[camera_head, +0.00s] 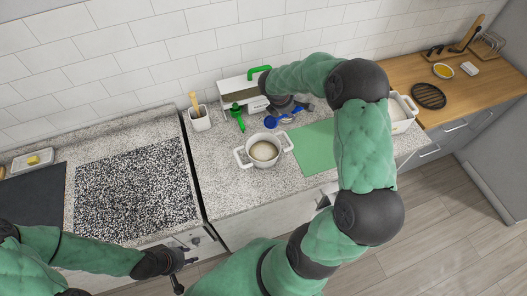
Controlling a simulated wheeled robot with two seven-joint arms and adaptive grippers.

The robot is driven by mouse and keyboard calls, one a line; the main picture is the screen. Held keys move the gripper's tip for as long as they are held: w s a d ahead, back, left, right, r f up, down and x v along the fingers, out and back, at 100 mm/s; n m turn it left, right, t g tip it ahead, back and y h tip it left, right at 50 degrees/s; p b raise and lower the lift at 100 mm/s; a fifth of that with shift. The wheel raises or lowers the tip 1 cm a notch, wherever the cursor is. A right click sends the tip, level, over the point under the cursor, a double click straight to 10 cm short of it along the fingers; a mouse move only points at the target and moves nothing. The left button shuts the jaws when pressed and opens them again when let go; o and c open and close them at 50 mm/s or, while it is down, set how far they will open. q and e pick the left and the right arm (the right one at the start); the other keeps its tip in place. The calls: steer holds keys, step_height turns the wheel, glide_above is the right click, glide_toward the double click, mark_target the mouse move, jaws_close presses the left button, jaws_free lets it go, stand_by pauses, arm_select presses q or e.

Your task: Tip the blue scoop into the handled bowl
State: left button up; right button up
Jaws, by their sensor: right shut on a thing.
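The blue scoop (271,122) is at the back of the counter, to the upper right of the handled bowl and apart from it. My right gripper (291,112) is shut on the scoop; the arm partly hides the grip. I cannot tell what is in the scoop. The handled bowl (242,158) is white with two side handles and stands upright on the speckled counter, with something pale beige inside. My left gripper (183,270) is low at the left, in front of the counter edge, away from both things; its fingers look apart and empty.
A white container with a green handle (261,70) and a green scoop (237,115) stand behind the bowl. A white pot with a wooden tool (200,122) is to the left. A green mat (312,150) lies right of the bowl. A white bin (402,125) is further right.

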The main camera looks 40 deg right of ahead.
steer(key=shift+d+r+g+y+p, duration=0.1)
steer(key=shift+r+g+y+p, duration=0.45)
steer(key=shift+p, duration=2.6)
steer(key=shift+r+g+y+p, duration=0.15)
steer(key=shift+r+y+p, duration=0.8)
steer(key=shift+p, duration=2.2)
steer(key=shift+f+y, duration=0.1)
steer(key=shift+y, duration=0.8)
steer(key=shift+r+g+y, duration=0.25)
steer(key=shift+g+y, duration=0.35)
steer(key=shift+y, duration=0.1)
steer(key=shift+r+n+y, duration=0.25)
steer(key=shift+n+y, duration=0.05)
steer(key=shift+y, duration=0.1)
